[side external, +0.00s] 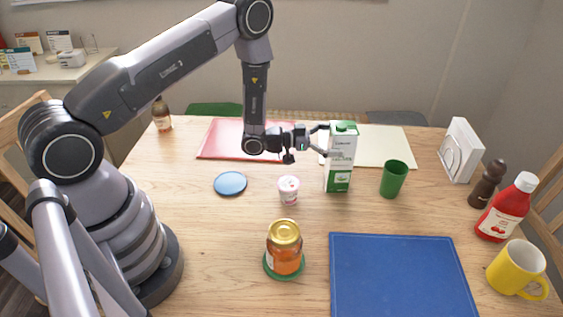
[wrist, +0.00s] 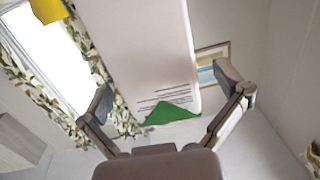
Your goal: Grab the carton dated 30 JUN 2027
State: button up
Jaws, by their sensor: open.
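A white and green carton (side external: 340,160) stands upright on the table in the side external view, right of centre. No date on it is readable. My gripper (side external: 324,141) is at its left side, level with its upper part, with the fingers open and pointing right towards it. In the wrist view the carton (wrist: 150,55), a white face with small dark print and a green patch, fills the space between the two spread fingers of my gripper (wrist: 168,92). I cannot tell whether a finger touches it.
A green cup (side external: 393,179) stands right of the carton, and a small pink-and-white tub (side external: 288,190) stands to its left. A blue mat (side external: 400,275) lies at front right. A ketchup bottle (side external: 507,208) and yellow mug (side external: 517,268) stand far right.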

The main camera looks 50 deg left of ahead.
jog(key=shift+w+d, duration=0.4)
jog(key=shift+w, duration=0.15)
jog(key=c, duration=1.2)
jog(key=shift+r, duration=0.15)
jog(key=shift+c, duration=0.5)
